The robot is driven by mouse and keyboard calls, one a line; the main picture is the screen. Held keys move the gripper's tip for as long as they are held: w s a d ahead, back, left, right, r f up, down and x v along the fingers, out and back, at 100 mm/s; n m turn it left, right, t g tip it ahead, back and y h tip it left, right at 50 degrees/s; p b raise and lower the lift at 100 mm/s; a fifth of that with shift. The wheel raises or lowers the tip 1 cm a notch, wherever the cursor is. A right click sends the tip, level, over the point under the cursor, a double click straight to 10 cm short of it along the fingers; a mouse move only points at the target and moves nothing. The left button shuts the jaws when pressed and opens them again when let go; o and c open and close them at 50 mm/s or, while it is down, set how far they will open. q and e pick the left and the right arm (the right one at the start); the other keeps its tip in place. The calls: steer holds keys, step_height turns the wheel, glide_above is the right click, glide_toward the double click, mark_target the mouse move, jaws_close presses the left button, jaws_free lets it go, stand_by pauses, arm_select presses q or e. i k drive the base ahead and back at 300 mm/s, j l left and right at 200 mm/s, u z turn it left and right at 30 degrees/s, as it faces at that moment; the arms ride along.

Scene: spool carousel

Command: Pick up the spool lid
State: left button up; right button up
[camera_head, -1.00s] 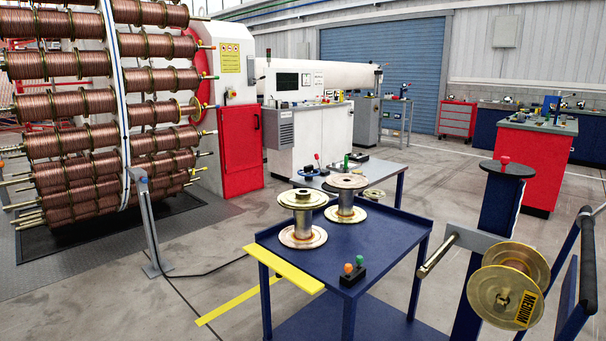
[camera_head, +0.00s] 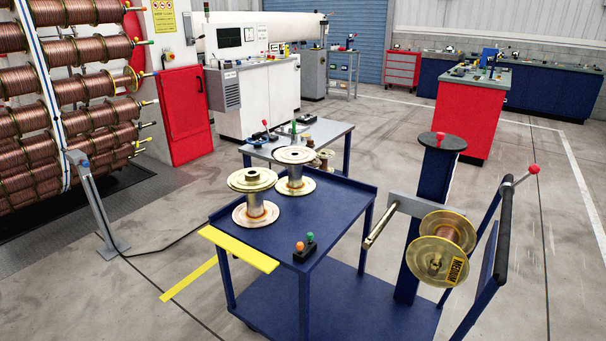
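No part labelled as the spool lid shows. A dark round disc with a red knob (camera_head: 437,142) lies flat on top of a blue post at the right, and it may be the lid. A brass-coloured spool marked MEDIUM (camera_head: 447,242) sits on its side at that post. Neither of my grippers is in view.
An orange and green button box (camera_head: 305,248) is on the cart's front corner. A yellow plate (camera_head: 238,249) sticks out at its left edge. A grey table (camera_head: 325,133) stands behind. The copper spool rack (camera_head: 80,90) is at left. Floor at far right is open.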

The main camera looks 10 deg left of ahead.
mark_target(248, 179)
steer(key=i+j+z, duration=0.2)
steer(key=j+z, duration=0.15)
steer(key=j, duration=0.2)
steer(key=i+j+z, duration=0.15)
steer(key=j+z, duration=0.2)
steer(key=j, duration=0.25)
steer(key=j+z, duration=0.35)
steer(key=j, duration=0.25)
